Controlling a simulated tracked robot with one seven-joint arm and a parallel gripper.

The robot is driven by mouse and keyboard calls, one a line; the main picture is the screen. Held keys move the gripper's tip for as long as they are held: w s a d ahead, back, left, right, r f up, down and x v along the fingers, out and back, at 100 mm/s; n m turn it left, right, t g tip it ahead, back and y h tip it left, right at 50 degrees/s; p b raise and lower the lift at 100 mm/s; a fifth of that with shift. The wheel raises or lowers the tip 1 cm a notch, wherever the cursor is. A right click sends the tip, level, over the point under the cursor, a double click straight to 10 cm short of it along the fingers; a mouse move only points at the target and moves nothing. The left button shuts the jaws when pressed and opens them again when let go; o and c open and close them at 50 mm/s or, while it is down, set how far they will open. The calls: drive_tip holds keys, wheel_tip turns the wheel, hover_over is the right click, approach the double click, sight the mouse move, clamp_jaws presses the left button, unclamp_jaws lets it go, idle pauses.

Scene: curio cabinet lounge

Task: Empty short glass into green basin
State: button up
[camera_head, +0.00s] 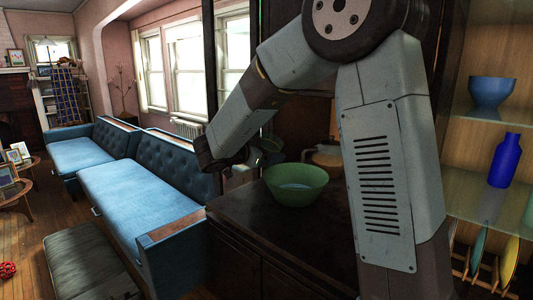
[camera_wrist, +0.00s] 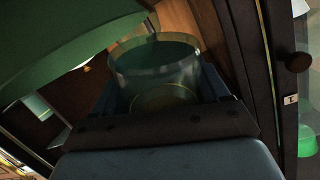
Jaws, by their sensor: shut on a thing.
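My gripper (camera_wrist: 158,98) is shut on a short clear glass (camera_wrist: 156,68), whose round rim and greenish tint show between the jaws in the wrist view. I cannot tell whether liquid is in the glass. The green basin (camera_head: 290,197) stands on the dark cabinet top in the head view, with a pale bluish surface inside that looks like liquid. My gripper and the glass are just left of and behind the basin there, around rim height, partly hard to make out. In the wrist view the basin (camera_wrist: 70,38) fills the upper left, close beside the glass.
The dark cabinet top (camera_head: 265,228) has free room in front of the basin. A tan pot-like vessel (camera_head: 325,156) stands behind it. A blue sofa (camera_head: 140,192) lies to the left. Glass shelves at right hold a blue bowl (camera_head: 492,95) and a blue bottle (camera_head: 504,161).

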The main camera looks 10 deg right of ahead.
drive_tip(key=shift+s+d+r+m+y, duration=0.15)
drive_tip(key=shift+s+d+m+y, duration=0.1)
drive_tip(key=shift+d+m+y, duration=0.4)
drive_tip(key=shift+s+m+y, duration=0.15)
drive_tip(key=shift+m+y, duration=0.6)
drive_tip(key=shift+m, duration=0.3)
drive_tip(key=shift+f+m+t+y, duration=0.15)
drive_tip(key=shift+f+m+y, duration=0.1)
drive_tip(key=shift+m+y, duration=0.35)
drive_tip(key=shift+f+m+t+y, duration=0.15)
drive_tip(key=shift+f+m+y, duration=0.05)
drive_tip(key=shift+m+y, duration=0.35)
drive_tip(key=shift+s+m, duration=0.1)
drive_tip(key=shift+m, duration=0.15)
drive_tip(key=shift+d+f+m+t+y, duration=0.1)
drive_tip(key=shift+f+m+t+y, duration=0.15)
drive_tip(key=shift+y, duration=0.2)
drive_tip(key=shift+m, duration=0.25)
drive_tip(key=shift+s+d+f+m+y, duration=0.1)
drive_tip(key=shift+d+f+m+y, duration=0.05)
drive_tip(key=shift+m+y, duration=0.2)
idle(0.4)
